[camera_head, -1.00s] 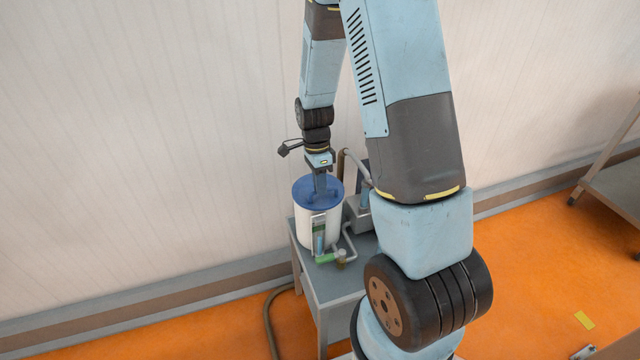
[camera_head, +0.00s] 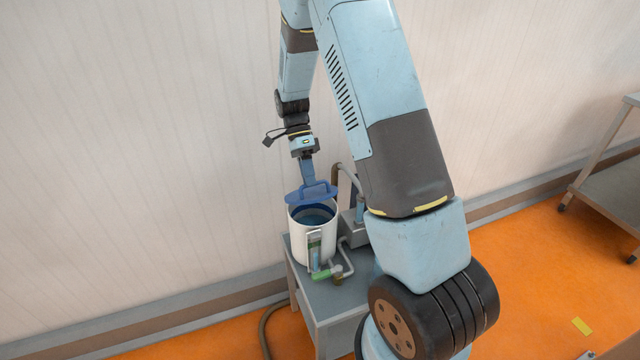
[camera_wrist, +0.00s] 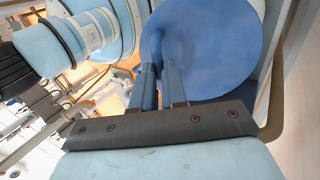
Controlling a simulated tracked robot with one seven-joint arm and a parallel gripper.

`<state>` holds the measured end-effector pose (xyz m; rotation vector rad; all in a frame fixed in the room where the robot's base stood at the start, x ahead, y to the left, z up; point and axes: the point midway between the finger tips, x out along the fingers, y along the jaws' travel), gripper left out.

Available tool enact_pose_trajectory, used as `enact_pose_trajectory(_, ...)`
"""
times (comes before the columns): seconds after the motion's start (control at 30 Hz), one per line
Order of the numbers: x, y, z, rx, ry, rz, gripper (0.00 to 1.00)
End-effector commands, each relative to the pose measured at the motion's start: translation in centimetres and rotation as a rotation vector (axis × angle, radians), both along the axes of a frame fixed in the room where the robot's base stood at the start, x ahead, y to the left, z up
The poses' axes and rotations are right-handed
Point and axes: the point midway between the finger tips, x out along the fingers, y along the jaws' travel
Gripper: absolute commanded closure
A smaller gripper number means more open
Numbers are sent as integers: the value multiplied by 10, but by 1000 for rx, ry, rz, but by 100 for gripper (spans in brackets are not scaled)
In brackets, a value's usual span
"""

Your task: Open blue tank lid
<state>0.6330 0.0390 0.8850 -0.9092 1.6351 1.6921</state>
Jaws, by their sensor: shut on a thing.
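The blue lid (camera_head: 302,194) is tilted up at the top of the white tank (camera_head: 300,240), with its far side raised. The dark blue inside (camera_head: 318,215) of the tank shows below it. My gripper (camera_head: 309,181) is shut on the lid's handle from above. In the wrist view the round blue lid (camera_wrist: 228,45) fills the upper middle, and my gripper's two fingers (camera_wrist: 163,82) close around its handle (camera_wrist: 178,45). I cannot tell whether the lid's edge still touches the rim.
The tank stands on a small grey table (camera_head: 335,299) with pipes and a grey box (camera_head: 354,228) to its right. A pale wall (camera_head: 130,130) is behind. Another grey table (camera_head: 612,180) stands far right. Orange floor (camera_head: 530,270) is open between them.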

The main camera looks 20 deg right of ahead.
Motion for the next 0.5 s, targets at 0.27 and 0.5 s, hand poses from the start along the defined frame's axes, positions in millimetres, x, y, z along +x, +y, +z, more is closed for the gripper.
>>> enact_pose_trajectory(0.27,32,14,13,3,-15,20,100)
enact_pose_trajectory(0.5,52,18,18,0,-12,24,100)
